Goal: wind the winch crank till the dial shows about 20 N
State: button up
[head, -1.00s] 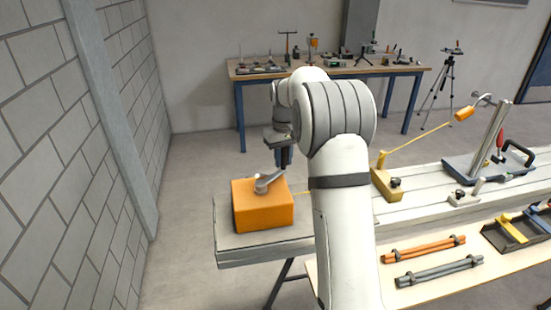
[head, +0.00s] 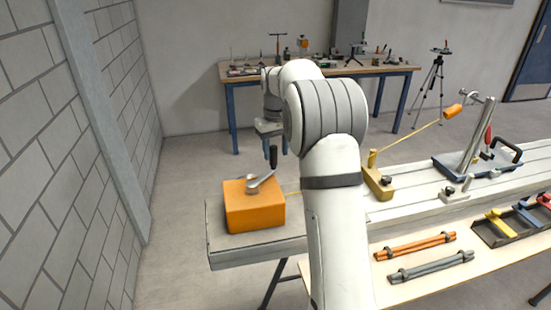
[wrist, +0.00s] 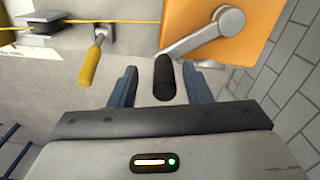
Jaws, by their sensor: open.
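The orange winch box (head: 254,210) stands on the left end of the grey sandbed. Its grey crank arm (head: 261,182) lies on top and carries an upright black handle (head: 273,157). In the wrist view the black crank handle (wrist: 163,78) is between the two blue fingers of my gripper (wrist: 157,85), with space on both sides. My gripper is open. In the head view my gripper (head: 270,140) is above the winch at the handle. A yellow line (wrist: 125,21) runs from the winch side. No dial reading can be made out.
A yellow post block (head: 378,182) and a blue-based stand (head: 470,165) sit along the bed to the right. A yellow-handled lever (wrist: 92,63) is left of the fingers. Orange rods (head: 415,246) lie on the front shelf.

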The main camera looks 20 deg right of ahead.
jog(key=shift+r, duration=2.1)
